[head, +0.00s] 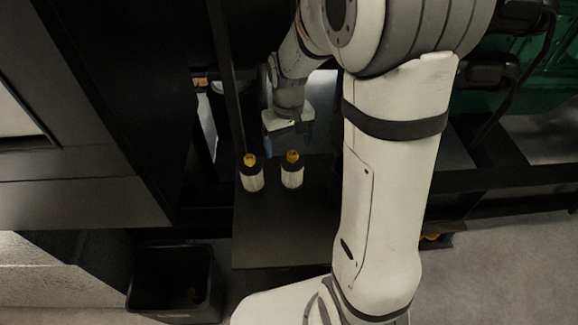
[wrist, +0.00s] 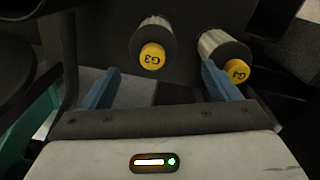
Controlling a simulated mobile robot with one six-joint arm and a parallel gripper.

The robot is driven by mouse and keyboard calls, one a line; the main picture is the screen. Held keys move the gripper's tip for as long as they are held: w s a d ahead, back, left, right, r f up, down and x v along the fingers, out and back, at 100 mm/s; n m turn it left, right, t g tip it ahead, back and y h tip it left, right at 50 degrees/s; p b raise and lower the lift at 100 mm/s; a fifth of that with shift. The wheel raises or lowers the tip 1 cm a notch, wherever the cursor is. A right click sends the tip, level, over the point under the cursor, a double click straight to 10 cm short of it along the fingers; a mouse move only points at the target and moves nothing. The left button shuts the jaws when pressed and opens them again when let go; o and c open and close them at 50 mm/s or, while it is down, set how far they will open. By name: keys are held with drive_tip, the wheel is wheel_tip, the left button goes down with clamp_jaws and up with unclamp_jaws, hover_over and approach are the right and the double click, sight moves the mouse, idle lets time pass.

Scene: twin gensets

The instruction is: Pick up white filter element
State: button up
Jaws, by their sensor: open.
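Two pale cylinders with black upper bands and yellow caps stand side by side on a dark shelf (head: 283,232) in the head view. They are the left filter element (head: 252,182) and the right filter element (head: 292,179). In the wrist view, one filter element (wrist: 152,42) has a cap that seems to read G3. Which one is meant by white I cannot tell. My gripper (head: 288,137) is open and empty behind them; its blue fingers (wrist: 160,88) are apart, short of both cylinders.
A black open bin (head: 174,284) stands on the floor at lower left. A dark cabinet (head: 75,130) rises left of the shelf. Dark frame rails run along the right. The shelf's front part is clear.

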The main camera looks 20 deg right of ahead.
sight(292, 162)
drive_tip(key=f, duration=0.4)
drive_tip(key=d+f, duration=0.1)
drive_tip(key=f, duration=0.2)
drive_tip(key=shift+s+p, duration=0.3)
drive_tip(key=shift+c, duration=0.4)
drive_tip(key=shift+r, duration=0.1)
drive_tip(key=c, duration=1)
drive_tip(key=shift+o, duration=0.2)
